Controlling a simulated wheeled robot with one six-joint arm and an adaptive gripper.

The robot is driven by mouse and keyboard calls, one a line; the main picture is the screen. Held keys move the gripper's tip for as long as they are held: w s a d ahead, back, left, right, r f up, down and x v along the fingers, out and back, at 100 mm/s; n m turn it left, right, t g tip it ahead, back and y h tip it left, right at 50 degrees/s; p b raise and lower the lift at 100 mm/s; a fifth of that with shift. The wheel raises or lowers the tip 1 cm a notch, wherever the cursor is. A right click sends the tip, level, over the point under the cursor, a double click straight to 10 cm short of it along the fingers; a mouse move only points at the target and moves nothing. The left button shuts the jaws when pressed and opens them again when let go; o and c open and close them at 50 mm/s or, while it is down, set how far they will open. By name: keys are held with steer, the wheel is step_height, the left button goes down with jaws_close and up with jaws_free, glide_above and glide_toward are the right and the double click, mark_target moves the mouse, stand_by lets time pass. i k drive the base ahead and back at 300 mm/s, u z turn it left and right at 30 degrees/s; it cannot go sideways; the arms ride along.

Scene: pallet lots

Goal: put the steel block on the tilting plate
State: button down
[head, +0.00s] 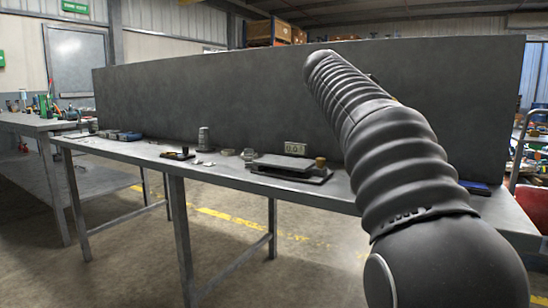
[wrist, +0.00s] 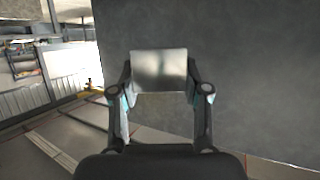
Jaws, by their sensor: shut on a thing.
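The steel block (wrist: 158,66) shows in the wrist view as a shiny grey rectangular piece between the fingertips of my gripper (wrist: 160,80). My gripper is shut on it, with one finger at each side. In the head view the gripper and block are hidden by my own arm. The tilting plate (head: 284,169) is a flat dark grey plate on a base on the workbench, near the middle of the head view. A brass-coloured knob stands at its right end. The plate's top looks bare. The plate is not seen in the wrist view.
The workbench (head: 140,148) has a tall grey back panel (head: 220,90). A small 0.0 display (head: 296,148) stands behind the plate. A grey cylinder (head: 203,138), a small dark tray (head: 178,154) and blue items (head: 122,135) lie to the left. A blue item (head: 475,187) lies right.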

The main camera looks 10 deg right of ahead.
mark_target(275, 159)
steer(key=u, duration=2.6)
steer(key=k, duration=0.8)
steer(key=z, duration=1.7)
steer(key=i, duration=0.5)
